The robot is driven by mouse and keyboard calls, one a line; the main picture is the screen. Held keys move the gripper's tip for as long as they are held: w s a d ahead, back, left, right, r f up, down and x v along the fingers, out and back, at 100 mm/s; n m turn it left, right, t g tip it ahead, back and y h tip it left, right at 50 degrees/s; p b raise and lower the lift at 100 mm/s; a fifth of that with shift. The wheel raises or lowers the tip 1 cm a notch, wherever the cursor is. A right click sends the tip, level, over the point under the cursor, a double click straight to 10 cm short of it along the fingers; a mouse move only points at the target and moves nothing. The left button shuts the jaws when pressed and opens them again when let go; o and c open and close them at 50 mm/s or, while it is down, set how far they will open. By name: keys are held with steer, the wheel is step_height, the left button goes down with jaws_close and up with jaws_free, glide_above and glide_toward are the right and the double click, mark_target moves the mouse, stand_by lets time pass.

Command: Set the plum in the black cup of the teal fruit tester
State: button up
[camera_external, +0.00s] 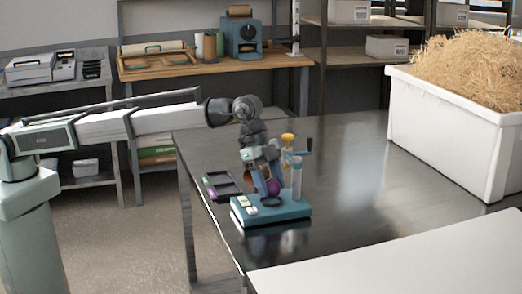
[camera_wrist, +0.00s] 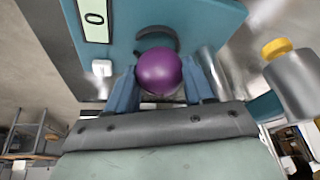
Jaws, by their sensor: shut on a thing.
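The purple plum (camera_wrist: 159,72) is held between the two blue fingers of my gripper (camera_wrist: 163,88) in the wrist view. In the external view the plum (camera_external: 274,187) shows at the fingertips of my gripper (camera_external: 268,186), just above the teal fruit tester (camera_external: 291,212). The tester has a metal column with a yellow top (camera_external: 288,139). Its black cup (camera_external: 270,201) shows as a dark ring on the base, just below the plum. In the wrist view the ring (camera_wrist: 160,37) is partly hidden behind the plum. I cannot tell whether the plum touches the cup.
A dark tray (camera_external: 222,187) lies on the metal table (camera_external: 350,190), left of the tester. A white bin of straw (camera_external: 440,135) stands at the right. A white surface (camera_external: 400,262) is at the front right. The table between tester and bin is clear.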

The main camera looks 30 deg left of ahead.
steer(key=shift+f, duration=0.7)
stand_by(1.6)
steer(key=o, duration=1.1)
steer(key=shift+o, duration=0.2)
steer(key=shift+r, duration=0.15)
steer(key=shift+r, duration=3.85)
